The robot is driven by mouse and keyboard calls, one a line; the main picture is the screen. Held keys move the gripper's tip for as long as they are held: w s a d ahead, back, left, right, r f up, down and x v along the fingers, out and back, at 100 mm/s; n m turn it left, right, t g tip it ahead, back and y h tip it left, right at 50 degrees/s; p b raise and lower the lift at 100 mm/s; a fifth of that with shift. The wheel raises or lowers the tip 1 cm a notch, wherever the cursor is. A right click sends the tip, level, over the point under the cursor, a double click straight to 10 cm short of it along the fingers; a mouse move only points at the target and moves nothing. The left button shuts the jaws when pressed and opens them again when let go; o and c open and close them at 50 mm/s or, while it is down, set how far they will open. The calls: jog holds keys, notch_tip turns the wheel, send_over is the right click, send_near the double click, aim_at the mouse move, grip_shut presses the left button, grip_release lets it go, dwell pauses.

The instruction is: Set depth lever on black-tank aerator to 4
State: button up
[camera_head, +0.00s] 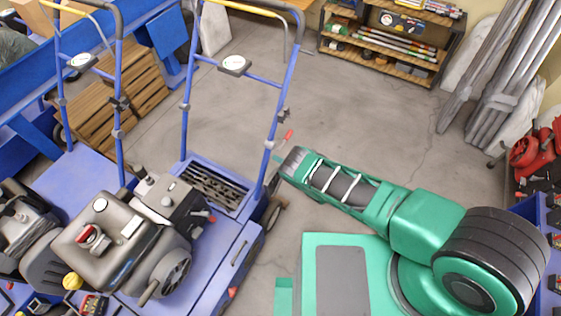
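A blue aerator (222,252) with a dark grey-brown engine and tank (118,232) stands at the left centre. Its blue handle frame (187,110) rises behind it. A lever with a red tip (288,134) stands at the frame's right side, close to my gripper. Its scale and setting number are not readable. My green arm reaches in from the lower right, and my gripper (291,160) is at its far left end, just below the red tip in the picture. Contact cannot be told. The fingers are too small and foreshortened to show whether they are open.
A second blue aerator (62,190) with a dark engine (22,232) stands close at the left. Behind are a wooden pallet (105,105), a shelf (390,45) and leaning grey tubes (505,75). Red equipment (535,150) stands at right. The concrete floor (345,120) is clear in the middle.

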jog(key=v, duration=1)
jog(key=shift+s+d, duration=0.2)
jog(key=shift+d, duration=0.15)
